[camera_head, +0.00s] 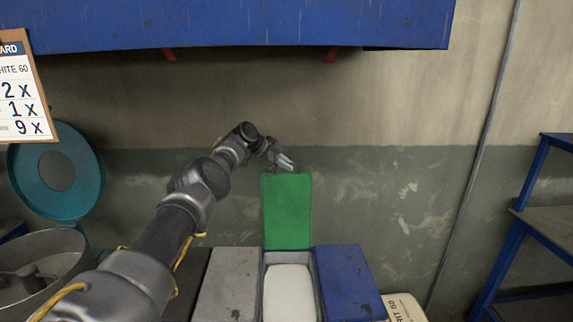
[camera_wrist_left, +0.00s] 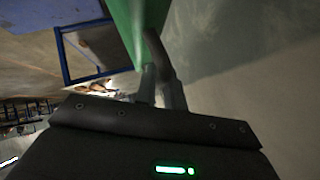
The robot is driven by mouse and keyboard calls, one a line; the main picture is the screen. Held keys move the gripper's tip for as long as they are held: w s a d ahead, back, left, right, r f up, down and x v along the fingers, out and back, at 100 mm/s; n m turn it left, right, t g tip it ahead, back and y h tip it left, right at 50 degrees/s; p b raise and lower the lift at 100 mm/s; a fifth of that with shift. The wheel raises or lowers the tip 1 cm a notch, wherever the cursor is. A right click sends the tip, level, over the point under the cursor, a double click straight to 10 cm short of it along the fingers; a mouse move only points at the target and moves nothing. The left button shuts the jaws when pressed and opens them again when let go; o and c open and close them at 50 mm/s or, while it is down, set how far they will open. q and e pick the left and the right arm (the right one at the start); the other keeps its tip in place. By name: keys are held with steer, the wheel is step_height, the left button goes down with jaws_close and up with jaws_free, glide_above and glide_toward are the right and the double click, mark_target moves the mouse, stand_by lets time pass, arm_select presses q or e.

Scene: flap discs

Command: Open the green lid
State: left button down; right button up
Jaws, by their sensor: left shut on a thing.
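The green lid (camera_head: 287,212) stands upright at the back of its bin (camera_head: 308,258) in the head view, and the bin's mouth is uncovered. Pale, whitish contents (camera_head: 289,292) show inside. My left gripper (camera_head: 290,166) is at the lid's top edge, shut on it. In the left wrist view the green lid (camera_wrist_left: 125,25) runs up from between the fingers of my left gripper (camera_wrist_left: 160,80). The exact contact is small in the head view. My right gripper is in neither view.
A grey lid (camera_head: 225,285) lies left of the open bin and a blue lid (camera_head: 347,283) lies right of it. A round metal drum (camera_head: 40,255) with a teal ring-shaped lid (camera_head: 85,185) is at far left. A blue-framed shelf (camera_head: 520,215) stands at right. A blue cabinet (camera_head: 230,22) hangs above.

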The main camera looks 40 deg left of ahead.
arm_select(q)
steer(key=shift+s+d+f, duration=0.1)
steer(key=shift+f, duration=0.15)
steer(key=c, duration=1.5)
jaws_free()
steer(key=shift+r, duration=0.1)
steer(key=shift+s+a+r+b, duration=0.2)
steer(key=shift+a+b, duration=0.1)
steer(key=shift+b, duration=0.1)
steer(key=b+v, duration=0.4)
steer(key=v, duration=0.6)
steer(key=shift+r, duration=0.25)
